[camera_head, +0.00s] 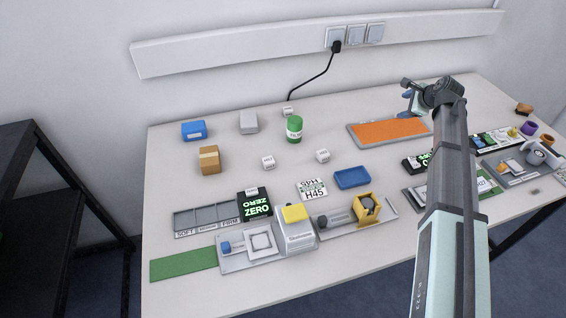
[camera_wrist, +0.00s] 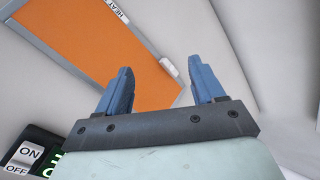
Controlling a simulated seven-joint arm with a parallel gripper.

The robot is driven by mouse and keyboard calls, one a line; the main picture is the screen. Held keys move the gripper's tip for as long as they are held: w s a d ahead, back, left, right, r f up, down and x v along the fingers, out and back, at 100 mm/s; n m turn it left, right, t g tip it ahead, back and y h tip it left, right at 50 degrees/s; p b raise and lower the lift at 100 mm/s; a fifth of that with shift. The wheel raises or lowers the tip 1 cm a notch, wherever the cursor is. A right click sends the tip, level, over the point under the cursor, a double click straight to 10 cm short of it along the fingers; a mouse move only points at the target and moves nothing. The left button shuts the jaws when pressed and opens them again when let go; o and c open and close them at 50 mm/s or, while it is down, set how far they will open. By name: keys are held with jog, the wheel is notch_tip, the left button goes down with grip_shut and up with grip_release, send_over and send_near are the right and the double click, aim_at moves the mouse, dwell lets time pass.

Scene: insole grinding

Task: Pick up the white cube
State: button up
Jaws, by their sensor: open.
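Several small white pieces are on the table in the head view. A white cube-like block (camera_head: 268,162) stands near the middle and another white block (camera_head: 322,156) stands to its right. A third small white block (camera_head: 288,111) with dark marks is at the back by the cord. I cannot tell which one is the task's white cube. My gripper (camera_head: 407,96) is well to the right of them, by the orange mat. In the wrist view my gripper (camera_wrist: 160,68) has its two blue fingers apart with nothing between them. No white cube shows there.
An orange heat mat (camera_head: 390,132) lies near my gripper. A green can (camera_head: 294,129), a grey box (camera_head: 248,122), a blue tray (camera_head: 352,177) and a brown box (camera_head: 209,160) surround the white blocks. Devices line the front. Bare table lies between the blocks.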

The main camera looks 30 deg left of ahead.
jog(key=s+a+n+g, duration=0.25)
jog(key=s+a, duration=0.55)
jog(key=a, duration=0.4)
notch_tip(320, 180, up, 3)
jog(key=n+g+h, duration=0.4)
jog(key=n+h, duration=0.1)
jog(key=h, duration=0.1)
send_over(268, 160)
jog(key=shift+m, duration=0.25)
jog(key=f, duration=0.6)
jog(key=shift+s+d+f, duration=0.15)
jog(key=shift+d+f, duration=0.1)
jog(key=shift+f, duration=0.1)
jog(key=shift+w+a+f, duration=0.1)
jog(key=shift+f, duration=1.4)
jog(key=shift+w+a+f, duration=0.1)
jog(key=shift+f, duration=1.4)
jog(key=c, duration=1.1)
jog(key=shift+r, duration=0.15)
